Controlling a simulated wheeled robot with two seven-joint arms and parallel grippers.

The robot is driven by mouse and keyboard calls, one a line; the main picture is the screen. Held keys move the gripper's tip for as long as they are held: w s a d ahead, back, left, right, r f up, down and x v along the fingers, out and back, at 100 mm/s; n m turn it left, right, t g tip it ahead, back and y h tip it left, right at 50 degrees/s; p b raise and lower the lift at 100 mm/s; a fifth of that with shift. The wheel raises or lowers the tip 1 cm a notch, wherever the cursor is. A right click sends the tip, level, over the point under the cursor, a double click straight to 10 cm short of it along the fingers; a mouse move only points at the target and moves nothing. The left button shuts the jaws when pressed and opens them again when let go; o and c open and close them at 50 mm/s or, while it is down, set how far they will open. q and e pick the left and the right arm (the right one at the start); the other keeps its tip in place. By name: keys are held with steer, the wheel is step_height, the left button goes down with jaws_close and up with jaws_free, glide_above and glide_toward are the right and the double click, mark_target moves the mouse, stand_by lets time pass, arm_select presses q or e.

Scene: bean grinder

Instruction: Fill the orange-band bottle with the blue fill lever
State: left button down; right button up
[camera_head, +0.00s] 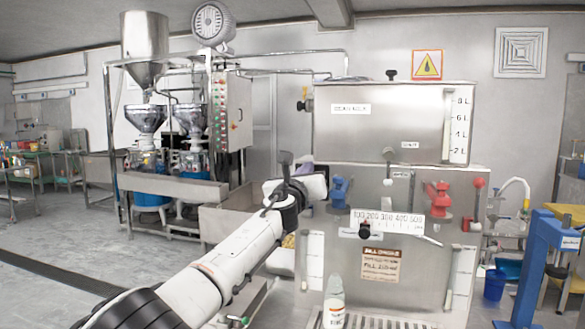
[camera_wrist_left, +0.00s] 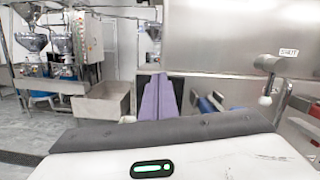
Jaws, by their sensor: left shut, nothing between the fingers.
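The blue fill lever (camera_head: 339,190) stands on the front of the steel filling machine (camera_head: 397,130), left of a red lever (camera_head: 438,195). Blue also shows beside my fingers in the left wrist view (camera_wrist_left: 207,106). A pale bottle (camera_head: 334,304) with a label stands upright low at the machine's front left; an orange band is too small to confirm. My left gripper (camera_head: 304,167) is raised left of the blue lever, its purple fingers shut and empty. The fingers also show together in the left wrist view (camera_wrist_left: 160,97). My right gripper is not in view.
A ruler-like scale (camera_head: 388,221) with a dark slider crosses the machine below the levers. A white-knobbed lever (camera_head: 388,168) hangs above it. A blue stand (camera_head: 538,262) and blue bucket (camera_head: 494,285) are at right. Hopper equipment stands back left; the left floor is open.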

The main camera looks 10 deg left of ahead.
arm_select(q)
steer(key=shift+w+r+g+p, duration=0.25)
steer(key=shift+w+g+p, duration=0.2)
steer(key=shift+p, duration=0.3)
